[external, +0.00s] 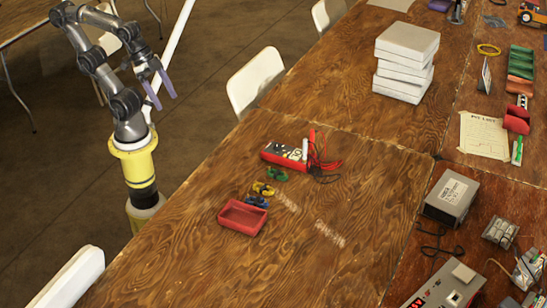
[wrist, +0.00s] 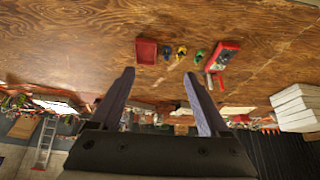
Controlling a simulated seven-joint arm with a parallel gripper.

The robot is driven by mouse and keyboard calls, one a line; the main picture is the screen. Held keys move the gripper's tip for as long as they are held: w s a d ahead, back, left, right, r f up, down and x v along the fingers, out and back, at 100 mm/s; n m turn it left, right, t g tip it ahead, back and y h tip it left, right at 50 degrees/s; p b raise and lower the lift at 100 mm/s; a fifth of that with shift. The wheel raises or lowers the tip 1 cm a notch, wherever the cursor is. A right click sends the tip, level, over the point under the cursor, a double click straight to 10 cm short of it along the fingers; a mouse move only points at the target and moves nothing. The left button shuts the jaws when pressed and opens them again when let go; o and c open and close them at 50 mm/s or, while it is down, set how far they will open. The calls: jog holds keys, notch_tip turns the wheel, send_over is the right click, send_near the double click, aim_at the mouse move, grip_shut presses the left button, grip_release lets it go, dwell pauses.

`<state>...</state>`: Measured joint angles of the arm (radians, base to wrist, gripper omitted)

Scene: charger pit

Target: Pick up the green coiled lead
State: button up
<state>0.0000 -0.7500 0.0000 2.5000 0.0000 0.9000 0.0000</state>
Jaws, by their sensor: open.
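A small green coiled lead (external: 277,174) lies on the wooden table, just below the red multimeter case. In the wrist view the green lead (wrist: 199,56) shows small, between the yellow coil and the red case. A yellow coiled lead (external: 263,188) and a blue coiled lead (external: 256,202) lie in a row with it, towards the red tray (external: 243,217). My gripper (external: 160,88) is open and empty, raised at the upper left, well away from the leads. Its two fingers also show in the wrist view (wrist: 158,88), with nothing between them.
The red case (external: 284,156) with red and black wires sits close beside the green lead. A stack of white boxes (external: 405,62) stands farther back. A grey box (external: 451,197) and other electronics are at the right. The table's front area is clear.

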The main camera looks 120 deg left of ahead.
notch_tip(320, 180, up, 3)
jog(key=w+m, duration=0.1)
jog(key=w, duration=0.2)
jog(key=g, duration=0.6)
send_over(276, 172)
notch_tip(276, 172, down, 22)
jog(key=f, duration=0.6)
jog(key=shift+s+a+f, duration=0.1)
jog(key=shift+a+f, duration=0.1)
jog(key=shift+f, duration=0.1)
jog(key=shift+d+f, duration=0.15)
jog(key=shift+f, duration=3.05)
grip_shut()
